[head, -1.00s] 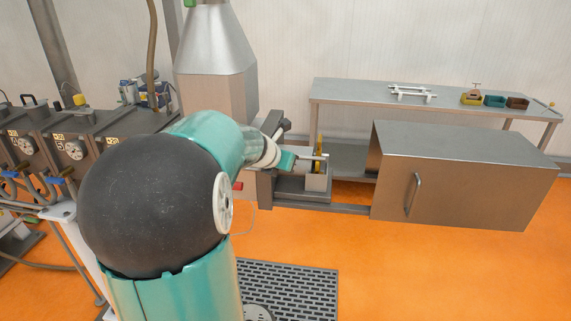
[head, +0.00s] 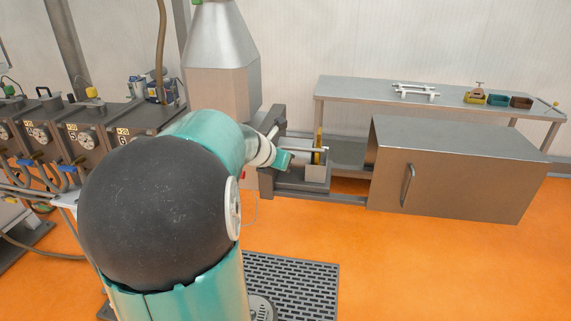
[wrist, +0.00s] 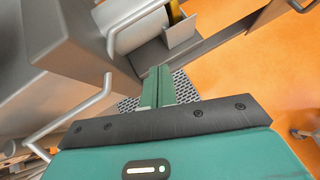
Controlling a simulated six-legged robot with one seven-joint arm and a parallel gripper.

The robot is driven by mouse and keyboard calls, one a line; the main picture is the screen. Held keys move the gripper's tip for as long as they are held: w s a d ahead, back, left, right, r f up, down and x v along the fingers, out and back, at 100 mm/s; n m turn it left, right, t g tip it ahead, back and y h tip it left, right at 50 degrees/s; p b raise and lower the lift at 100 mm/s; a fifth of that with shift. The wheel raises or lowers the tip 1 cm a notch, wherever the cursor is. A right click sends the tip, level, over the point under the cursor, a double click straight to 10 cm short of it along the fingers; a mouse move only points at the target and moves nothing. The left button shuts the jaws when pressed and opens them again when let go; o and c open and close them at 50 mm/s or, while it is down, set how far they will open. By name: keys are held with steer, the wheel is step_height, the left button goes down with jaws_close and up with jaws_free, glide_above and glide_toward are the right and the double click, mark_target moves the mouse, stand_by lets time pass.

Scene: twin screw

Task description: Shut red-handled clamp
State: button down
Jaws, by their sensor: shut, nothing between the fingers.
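A small red piece (head: 243,175) shows just right of my arm's round joint in the head view, low on the grey machine. It is too small and too covered to tell whether it is the clamp's handle. No red handle shows in the wrist view. My gripper (wrist: 160,72) is shut and empty in the wrist view, its teal fingers together. In the head view my gripper (head: 286,160) is beside the machine's metal trough, at its left part. The clamp's body cannot be made out; my arm covers part of the machine.
A grey cylinder (wrist: 138,28) and bent metal rods (wrist: 80,108) are close to my fingers. The trough (head: 316,175) holds a yellow upright part (head: 318,140). A steel cabinet (head: 460,180) and a bench (head: 360,92) stand right. Orange floor (head: 420,270) is free in front.

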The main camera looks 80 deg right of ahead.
steer(key=a+r, duration=0.5)
steer(key=shift+w+a, duration=0.25)
steer(key=shift+a, duration=0.1)
stand_by(0.3)
steer(key=w+a+f+m+t+y, duration=0.25)
steer(key=w+a+m+t, duration=0.45)
steer(key=w+a, duration=1.65)
steer(key=w+a+f+m+t+y, duration=0.1)
steer(key=a+m+y, duration=0.2)
steer(key=a, duration=1.1)
steer(key=w+a+f+m+t+y, duration=0.1)
steer(key=w+a+m+y, duration=0.1)
steer(key=a, duration=1.2)
steer(key=shift+a+f+m+t+y, duration=0.3)
steer(key=shift+m+t+y, duration=0.15)
steer(key=shift+y, duration=0.3)
steer(key=shift+d, duration=0.2)
